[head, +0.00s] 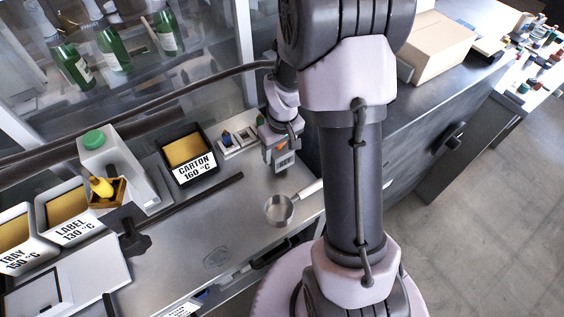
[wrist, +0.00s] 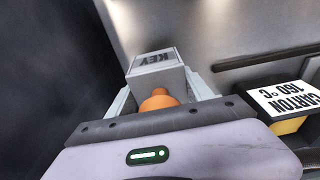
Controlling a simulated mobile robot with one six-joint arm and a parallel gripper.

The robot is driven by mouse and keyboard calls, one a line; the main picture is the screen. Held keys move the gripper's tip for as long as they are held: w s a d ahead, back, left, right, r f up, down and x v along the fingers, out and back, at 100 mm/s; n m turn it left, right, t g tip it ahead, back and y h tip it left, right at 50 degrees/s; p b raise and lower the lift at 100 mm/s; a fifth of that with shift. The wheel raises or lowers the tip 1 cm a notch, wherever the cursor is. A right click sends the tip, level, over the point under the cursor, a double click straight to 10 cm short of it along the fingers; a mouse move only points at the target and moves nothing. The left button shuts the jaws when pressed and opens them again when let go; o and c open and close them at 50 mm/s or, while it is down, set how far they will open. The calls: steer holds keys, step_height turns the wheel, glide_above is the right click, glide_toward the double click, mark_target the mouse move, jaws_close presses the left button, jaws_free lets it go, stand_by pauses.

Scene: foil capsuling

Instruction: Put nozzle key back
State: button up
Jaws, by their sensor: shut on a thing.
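My gripper (wrist: 162,92) is shut on the nozzle key, whose rounded orange part (wrist: 158,100) shows between the fingers in the wrist view. A grey block marked KEY (wrist: 155,60) is directly beyond the orange part. I cannot tell whether the key is seated in this block or only in front of it. In the head view my gripper (head: 280,150) points down over the steel bench, right of the small rack. A grey and orange piece (head: 285,161) shows at the fingertips. The key's lower end is hidden.
A small rack with coloured knobs (head: 238,141) stands just left of my gripper. The CARTON bin (head: 184,152) is further left. A steel pan (head: 279,209) lies in front, and a dark bar (head: 190,205) crosses the bench. A glass cabinet wall with bottles is behind.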

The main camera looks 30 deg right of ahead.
mark_target(279, 159)
steer(key=shift+f+b, duration=0.7)
steer(key=shift+f, duration=1.25)
steer(key=o, duration=1.7)
steer(key=shift+c, duration=0.2)
steer(key=shift+d, duration=0.1)
steer(key=r+p, duration=0.1)
steer(key=r, duration=0.3)
steer(key=s+r+p, duration=0.1)
steer(key=r+p, duration=0.1)
steer(key=r, duration=0.2)
steer(key=r+p, duration=0.1)
steer(key=r, duration=0.3)
steer(key=shift+s, duration=0.2)
steer(key=s+a+r+m+t, duration=0.1)
steer(key=s+a+r, duration=0.35)
steer(key=r, duration=0.25)
steer(key=s+a+r+m+t, duration=0.2)
steer(key=s+a+r, duration=0.1)
steer(key=a+r, duration=0.35)
steer(key=s+a+r+m+t+y, duration=0.1)
steer(key=s+a+r+y, duration=0.1)
steer(key=s+a+r, duration=0.3)
steer(key=s, duration=0.3)
steer(key=shift+s+a+m, duration=0.2)
steer(key=shift+m, duration=0.2)
